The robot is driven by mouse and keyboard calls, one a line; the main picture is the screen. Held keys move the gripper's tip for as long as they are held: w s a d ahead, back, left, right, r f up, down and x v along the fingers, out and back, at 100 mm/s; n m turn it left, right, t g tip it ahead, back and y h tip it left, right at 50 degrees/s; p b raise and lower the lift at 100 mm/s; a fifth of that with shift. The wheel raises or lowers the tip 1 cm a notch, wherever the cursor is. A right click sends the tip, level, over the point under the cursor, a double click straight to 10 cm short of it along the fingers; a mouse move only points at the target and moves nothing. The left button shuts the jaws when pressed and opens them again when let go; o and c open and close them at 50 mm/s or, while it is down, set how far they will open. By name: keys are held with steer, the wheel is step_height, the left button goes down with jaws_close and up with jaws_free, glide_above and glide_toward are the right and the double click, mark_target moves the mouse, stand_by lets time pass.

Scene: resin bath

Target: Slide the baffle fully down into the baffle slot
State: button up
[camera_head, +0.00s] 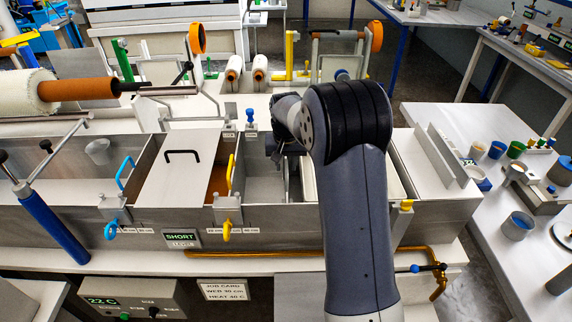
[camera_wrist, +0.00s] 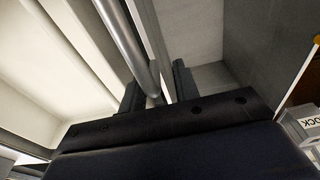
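My gripper (camera_wrist: 158,92) points down into the trough in the wrist view. Its two dark fingers stand apart on either side of a grey metal bar (camera_wrist: 131,45), which looks like the top edge or grip of the baffle. I cannot tell whether the fingers press on it. In the head view my gripper (camera_head: 275,148) is mostly hidden behind my arm, above the bath section right of the yellow handle. The baffle's lower part and the baffle slot are hidden or cannot be made out, so I cannot tell how deep the baffle sits.
The metal bath (camera_head: 270,212) runs across the bench. A lid (camera_head: 178,180) with a black handle covers part of it, between a blue handle (camera_head: 125,172) and a yellow handle (camera_head: 230,172). A roller (camera_head: 30,92) lies at the left. A side table with cups (camera_head: 518,226) stands right.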

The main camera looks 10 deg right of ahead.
steer(key=r, duration=0.3)
steer(key=s+r+b, duration=0.1)
steer(key=r, duration=0.7)
steer(key=shift+s+a+r, duration=0.15)
steer(key=shift+s+a, duration=0.05)
steer(key=shift+s, duration=0.15)
steer(key=f, duration=0.3)
steer(key=w+f+p, duration=0.1)
steer(key=f, duration=0.7)
steer(key=shift+w+d+f, duration=0.15)
steer(key=shift+w+f, duration=0.05)
steer(key=shift+w, duration=0.1)
steer(key=shift+w+r, duration=0.2)
steer(key=shift+s+r+b, duration=0.15)
steer(key=shift+r+b, duration=0.2)
steer(key=shift+r, duration=2.05)
steer(key=shift+f, duration=0.1)
